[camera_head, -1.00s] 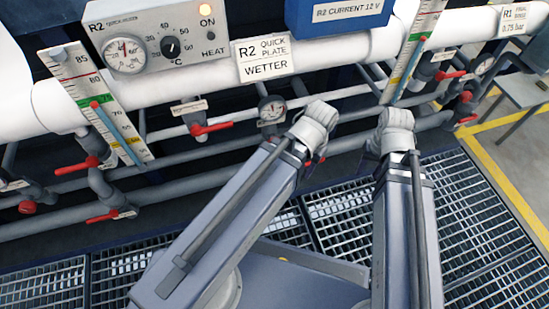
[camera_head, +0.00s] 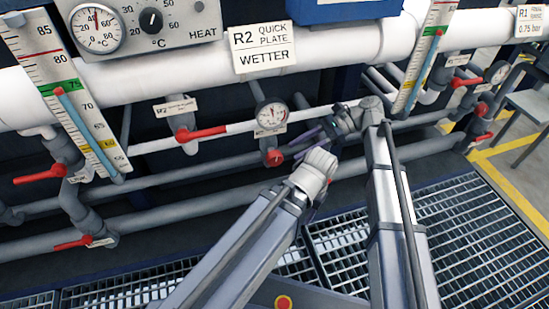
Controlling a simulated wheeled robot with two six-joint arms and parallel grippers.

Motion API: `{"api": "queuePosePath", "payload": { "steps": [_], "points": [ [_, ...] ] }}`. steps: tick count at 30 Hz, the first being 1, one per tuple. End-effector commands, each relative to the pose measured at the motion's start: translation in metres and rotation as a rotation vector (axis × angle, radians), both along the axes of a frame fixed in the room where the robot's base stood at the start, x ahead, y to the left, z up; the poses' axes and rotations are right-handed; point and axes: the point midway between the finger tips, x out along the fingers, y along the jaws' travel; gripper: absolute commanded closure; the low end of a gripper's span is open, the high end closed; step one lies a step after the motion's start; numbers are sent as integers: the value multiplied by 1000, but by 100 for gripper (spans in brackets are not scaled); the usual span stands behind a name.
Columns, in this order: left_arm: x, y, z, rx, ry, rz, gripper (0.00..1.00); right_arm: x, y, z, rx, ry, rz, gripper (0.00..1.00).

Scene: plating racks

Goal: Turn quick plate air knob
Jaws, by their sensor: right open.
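A small round red knob (camera_head: 273,157) sits under a round pressure gauge (camera_head: 271,116) on the pipework below the R2 QUICK PLATE WETTER sign. My right gripper (camera_head: 312,138) reaches left from its wrist, to the right of the knob, apart from it in the picture. Its jaws are open and look empty, though they are small and dark. My left wrist (camera_head: 318,168) is below and right of the knob. The left jaws are mostly hidden behind that wrist.
A red lever valve (camera_head: 202,133) with a small label (camera_head: 175,107), partly legible, is left of the gauge. A tilted scale with a blue tube (camera_head: 80,105) stands farther left, another scale (camera_head: 425,55) right. White pipe (camera_head: 190,72) runs above; floor grating (camera_head: 450,215) lies below.

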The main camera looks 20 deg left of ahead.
Motion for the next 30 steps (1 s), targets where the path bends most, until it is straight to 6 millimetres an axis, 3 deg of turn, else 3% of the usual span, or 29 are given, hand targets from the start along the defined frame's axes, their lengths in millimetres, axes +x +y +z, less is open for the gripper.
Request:
{"api": "queuePosePath", "payload": {
  "steps": [7, 22, 30],
  "points": [
    [0, 0, -1, 0, 0, 0, 50, 1, 8, 9, 16, 64, 0, 52],
    [0, 0, -27, -1, -2, 0, 50, -33, 56, -18, 15, 60, 0, 52],
    [0, 0, -30, -1, -2, 0, 50, -39, 67, -21, 15, 60, -1, 52]
  ]
}}
